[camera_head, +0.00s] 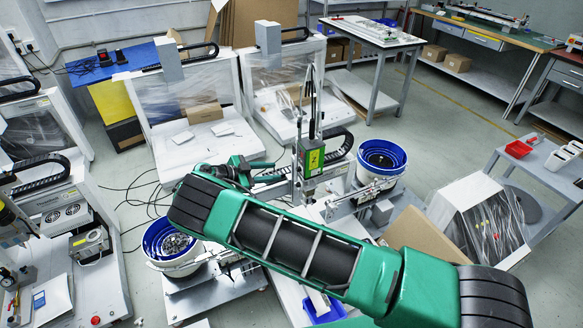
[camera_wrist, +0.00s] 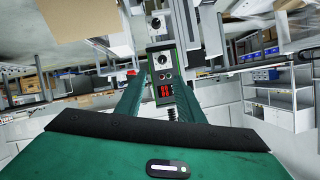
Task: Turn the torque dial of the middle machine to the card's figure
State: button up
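The middle machine's gantry, with a green screwdriver unit (camera_head: 312,158), stands at the centre of the head view, partly behind my arm. In the wrist view a dark control panel (camera_wrist: 165,75) faces me, with a pale round dial (camera_wrist: 162,59), small buttons and a red-lit display (camera_wrist: 165,92). I cannot read its figures. My gripper (camera_wrist: 161,75) is open, its two green fingers apart on either side of the panel, seemingly empty. In the head view my gripper (camera_head: 262,170) is beside the gantry. Contact with the dial cannot be told. I cannot make out the card.
A second round knob (camera_wrist: 155,23) shows above the panel. Blue-rimmed feeder bowls (camera_head: 382,157) and (camera_head: 170,243) flank the gantry. Another machine with a grey control box (camera_head: 89,243) stands at the left. A cardboard sheet (camera_head: 425,235) leans near my arm.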

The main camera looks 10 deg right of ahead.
aim_at(297, 169)
jog(key=x, duration=1)
jog(key=shift+w+f, duration=0.35)
jog(key=shift+w, duration=0.15)
grip_shut()
